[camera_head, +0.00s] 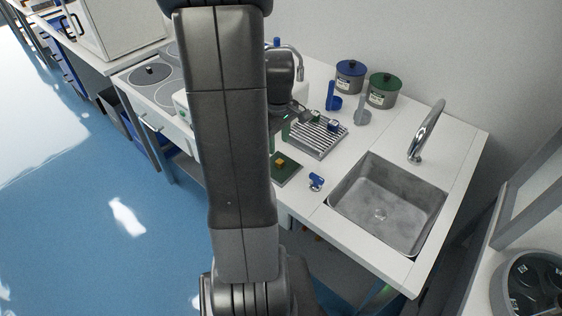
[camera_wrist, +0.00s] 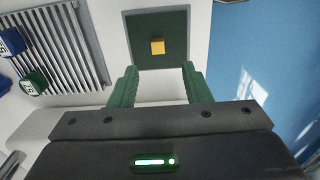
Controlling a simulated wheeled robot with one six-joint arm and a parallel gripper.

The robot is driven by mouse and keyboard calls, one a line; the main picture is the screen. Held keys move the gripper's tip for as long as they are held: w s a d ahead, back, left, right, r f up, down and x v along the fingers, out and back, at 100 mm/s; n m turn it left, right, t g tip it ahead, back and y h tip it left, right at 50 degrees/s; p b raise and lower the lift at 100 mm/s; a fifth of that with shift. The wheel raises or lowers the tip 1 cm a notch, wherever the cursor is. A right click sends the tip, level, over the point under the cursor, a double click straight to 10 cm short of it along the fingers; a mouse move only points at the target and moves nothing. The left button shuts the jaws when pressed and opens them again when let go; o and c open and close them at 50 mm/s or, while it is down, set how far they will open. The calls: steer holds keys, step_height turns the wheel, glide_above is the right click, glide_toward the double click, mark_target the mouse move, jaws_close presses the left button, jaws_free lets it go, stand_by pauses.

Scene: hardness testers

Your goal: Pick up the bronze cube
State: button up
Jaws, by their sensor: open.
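The bronze cube (camera_wrist: 158,47) looks golden yellow and sits near the middle of a dark green square pad (camera_wrist: 175,25) in the wrist view. It also shows in the head view (camera_head: 280,162), on the pad (camera_head: 290,172) near the worktop's front edge. My gripper (camera_wrist: 158,72) is open, with its two green fingers apart and nothing between them. The cube lies just beyond the fingertips, roughly centred between them, and appears clear of both. In the head view my arm hides part of the worktop, and the gripper (camera_head: 293,122) is partly hidden.
A small blue-and-white item (camera_head: 316,181) lies right of the pad, before the sink (camera_head: 385,205). Lidded pots (camera_head: 383,90) stand at the back.

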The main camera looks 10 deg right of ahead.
mark_target(280, 161)
steer(key=shift+d+f, duration=0.2)
steer(key=shift+f, duration=3.6)
steer(key=shift+c, duration=0.2)
jaws_close()
